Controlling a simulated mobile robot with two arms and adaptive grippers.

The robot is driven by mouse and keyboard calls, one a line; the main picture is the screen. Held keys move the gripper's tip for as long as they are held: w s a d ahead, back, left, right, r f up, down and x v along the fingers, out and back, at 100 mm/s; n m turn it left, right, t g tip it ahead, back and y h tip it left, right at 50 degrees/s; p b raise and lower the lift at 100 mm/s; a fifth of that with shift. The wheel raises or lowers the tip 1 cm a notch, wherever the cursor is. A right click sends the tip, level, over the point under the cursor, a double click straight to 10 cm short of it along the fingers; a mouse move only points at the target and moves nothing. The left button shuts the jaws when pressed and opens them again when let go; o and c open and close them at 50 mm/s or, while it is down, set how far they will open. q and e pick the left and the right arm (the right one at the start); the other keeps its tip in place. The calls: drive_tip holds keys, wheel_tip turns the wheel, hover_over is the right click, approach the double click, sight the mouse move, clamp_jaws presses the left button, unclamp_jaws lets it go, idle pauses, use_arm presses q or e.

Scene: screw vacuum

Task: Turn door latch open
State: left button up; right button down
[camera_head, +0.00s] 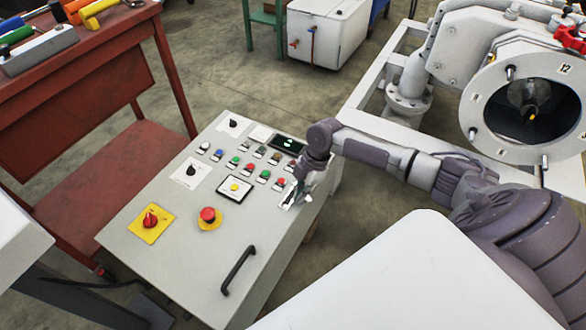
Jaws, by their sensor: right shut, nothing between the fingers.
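The grey control panel (180,255) stands in the middle of the view with its sloping top facing me. My right arm comes in from the right, and its gripper (294,194) is at the panel's right edge, shut and empty. The fingertips are over or touching a small light label patch there; I cannot tell which. Whatever switch sits under the gripper is hidden. I cannot make out a door latch clearly. A round door with a window (527,105) and several bolts is on the white machine at the right. My left gripper is out of view.
The panel carries a red rotary switch (150,218), a red emergency button (208,215), a black handle (238,270) and several push buttons. A red workbench (100,150) with tools stands at the left. A white tank (326,35) is behind. Floor between panel and tank is clear.

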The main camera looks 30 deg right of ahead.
drive_tip(key=shift+s+d+n+g, duration=0.1)
drive_tip(key=shift+d+n+g, duration=0.25)
drive_tip(key=shift+n, duration=0.55)
drive_tip(key=shift+s+d+n+g, duration=0.1)
drive_tip(key=shift+d+n+g, duration=0.1)
drive_tip(key=shift+d+n, duration=0.3)
drive_tip(key=shift+d+n+g, duration=0.15)
drive_tip(key=shift+n, duration=0.55)
drive_tip(key=shift+d, duration=0.25)
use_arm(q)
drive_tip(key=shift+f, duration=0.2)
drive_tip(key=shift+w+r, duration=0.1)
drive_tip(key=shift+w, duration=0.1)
